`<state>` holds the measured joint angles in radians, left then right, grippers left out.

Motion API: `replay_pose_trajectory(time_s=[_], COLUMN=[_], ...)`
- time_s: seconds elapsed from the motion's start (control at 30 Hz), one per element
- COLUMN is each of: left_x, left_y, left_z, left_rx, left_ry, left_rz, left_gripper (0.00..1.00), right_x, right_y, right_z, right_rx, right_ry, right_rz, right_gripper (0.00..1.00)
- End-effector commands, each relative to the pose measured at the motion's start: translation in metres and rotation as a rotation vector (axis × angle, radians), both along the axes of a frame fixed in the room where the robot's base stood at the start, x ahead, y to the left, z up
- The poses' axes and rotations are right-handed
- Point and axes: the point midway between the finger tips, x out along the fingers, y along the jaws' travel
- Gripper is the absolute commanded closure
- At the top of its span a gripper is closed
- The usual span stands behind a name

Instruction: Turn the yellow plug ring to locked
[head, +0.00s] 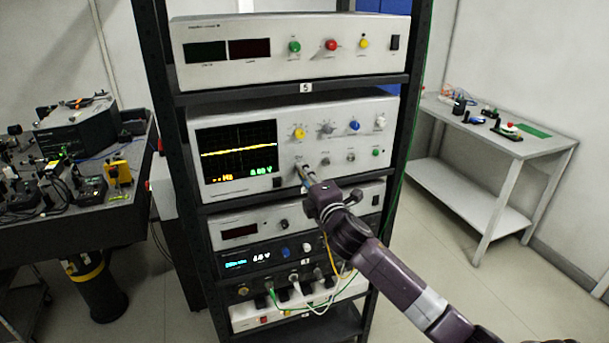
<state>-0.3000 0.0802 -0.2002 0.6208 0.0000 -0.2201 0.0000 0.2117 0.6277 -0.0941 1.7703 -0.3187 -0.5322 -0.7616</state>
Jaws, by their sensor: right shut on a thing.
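My right gripper (303,173) reaches in from the lower right to the front of the oscilloscope (240,188). Its fingers are shut at the leftmost connector of the lower connector row, on the yellow plug ring. The fingers hide the ring and the socket, so I cannot tell how far the ring is turned. A thin yellow cable (330,256) rises from the lower units and passes behind my right arm. My left gripper is not in view.
The oscilloscope sits in a black rack (163,84) between other instruments. Green and white cables (318,308) loop low in front. An optics bench stands left, and a white side table (470,140) right.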

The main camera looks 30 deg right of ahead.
Motion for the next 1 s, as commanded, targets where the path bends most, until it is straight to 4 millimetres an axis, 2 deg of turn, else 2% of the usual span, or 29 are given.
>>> replay_pose_trajectory(time_s=[0.3, 0.83, 0.87, 1.0], left_x=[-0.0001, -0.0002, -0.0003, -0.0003], left_y=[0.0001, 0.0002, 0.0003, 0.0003], left_z=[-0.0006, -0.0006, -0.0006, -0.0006], left_rx=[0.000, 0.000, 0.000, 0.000], left_ry=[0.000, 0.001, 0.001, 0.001], left_rz=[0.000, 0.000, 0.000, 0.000], left_gripper=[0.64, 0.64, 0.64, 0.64], right_x=[-0.0001, 0.0000, 0.0000, 0.0000], right_y=[-0.0003, -0.0004, -0.0004, -0.0003], right_z=[-0.0005, -0.0005, -0.0005, -0.0005], right_rx=[0.112, 0.131, 0.131, 0.130], right_ry=[-0.027, -0.031, -0.031, -0.031], right_rz=[-0.001, -0.001, -0.001, -0.001], right_gripper=[1.00, 1.00, 0.82, 0.67])
